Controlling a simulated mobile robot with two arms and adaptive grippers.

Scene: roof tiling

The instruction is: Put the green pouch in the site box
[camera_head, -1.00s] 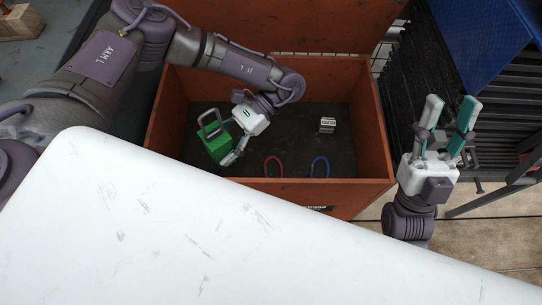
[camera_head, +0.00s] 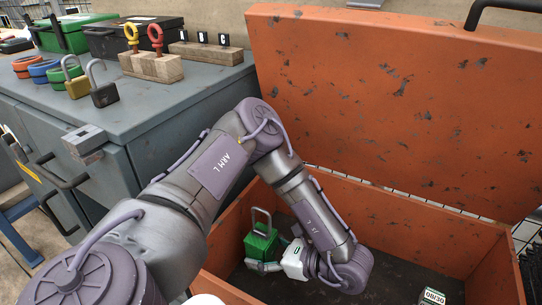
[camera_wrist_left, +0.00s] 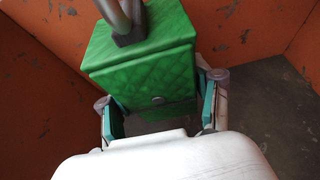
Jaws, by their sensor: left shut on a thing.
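The green pouch (camera_head: 262,243), boxy and quilted with a grey looped handle on top, is inside the open orange site box (camera_head: 425,222), near its left wall. My left gripper (camera_head: 263,267) reaches down into the box and is shut on the pouch. In the left wrist view the green pouch (camera_wrist_left: 145,62) sits between the two fingers of my left gripper (camera_wrist_left: 160,98), with the orange box wall (camera_wrist_left: 40,105) beside it. Whether the pouch touches the box floor is hard to tell. My right gripper is out of view.
The raised lid (camera_head: 390,95) stands behind the box. A small labelled block (camera_head: 433,296) lies on the box floor at the right. A grey cabinet (camera_head: 150,112) at the left holds padlocks (camera_head: 103,94), coloured rings, eye bolts on wood and cases. The box floor between is clear.

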